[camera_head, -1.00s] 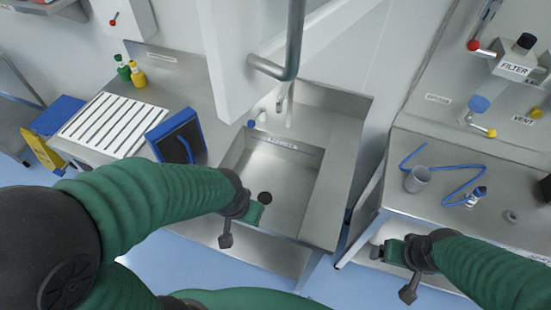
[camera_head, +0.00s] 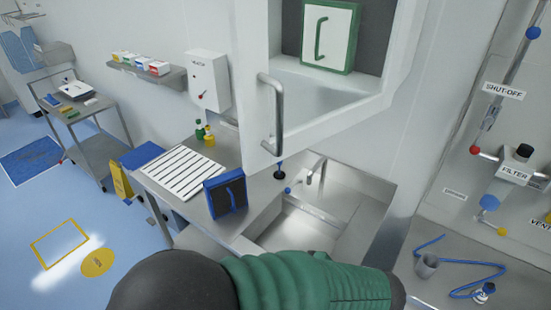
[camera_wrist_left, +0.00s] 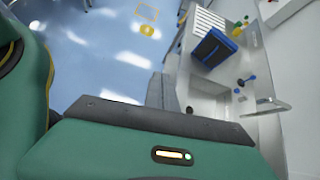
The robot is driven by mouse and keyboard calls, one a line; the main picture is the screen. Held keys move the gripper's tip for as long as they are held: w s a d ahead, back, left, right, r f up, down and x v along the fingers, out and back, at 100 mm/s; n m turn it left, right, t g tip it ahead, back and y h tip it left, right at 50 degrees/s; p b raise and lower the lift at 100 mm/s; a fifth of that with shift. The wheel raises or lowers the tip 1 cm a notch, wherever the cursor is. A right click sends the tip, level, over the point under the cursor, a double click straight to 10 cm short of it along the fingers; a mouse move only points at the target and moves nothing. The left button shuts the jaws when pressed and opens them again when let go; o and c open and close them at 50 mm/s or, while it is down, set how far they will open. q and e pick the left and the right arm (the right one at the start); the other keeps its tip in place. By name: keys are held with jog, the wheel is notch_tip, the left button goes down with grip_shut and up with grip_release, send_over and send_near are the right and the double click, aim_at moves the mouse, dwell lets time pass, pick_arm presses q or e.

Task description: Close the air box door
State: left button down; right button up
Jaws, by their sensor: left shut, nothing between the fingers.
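The white air box (camera_head: 345,92) is on the wall at the top of the head view. Its door (camera_head: 252,70), with an upright steel handle (camera_head: 271,115), stands open on its left side. A green-framed panel with a green handle (camera_head: 330,35) shows inside the box. My left arm crosses the bottom of the head view, below the door, and its gripper is hidden there. In the left wrist view my left gripper (camera_wrist_left: 162,91) is shut and empty, with the floor and sink counter beyond it. My right gripper is out of view.
A steel sink (camera_head: 310,235) with a tap lies below the box. On the counter left of it are a blue-framed dark panel (camera_head: 226,193), a white slatted rack (camera_head: 187,172) and small bottles.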

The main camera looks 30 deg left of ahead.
aim_at(263, 158)
pick_arm(q)
jog(key=d+r+m+t+y+p, duration=0.25)
jog(key=d+r, duration=0.25)
jog(key=r, duration=0.7)
jog(key=d+r+m+t+y+p, duration=0.25)
jog(key=d+r+t+y, duration=0.2)
jog(key=r, duration=0.75)
jog(key=shift+g+h, duration=0.3)
jog(key=shift+g, duration=0.2)
jog(key=x, duration=0.9)
jog(key=p+x, duration=0.1)
jog(key=x, duration=0.3)
jog(key=shift+w+a+r, duration=0.15)
jog(key=shift+w+r, duration=0.15)
jog(key=shift+w, duration=0.15)
jog(key=shift+w+a+f, duration=0.25)
jog(key=shift+a, duration=0.35)
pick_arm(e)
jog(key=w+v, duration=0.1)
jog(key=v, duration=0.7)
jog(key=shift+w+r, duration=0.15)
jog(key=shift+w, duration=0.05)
pick_arm(q)
jog(key=shift+a, duration=0.1)
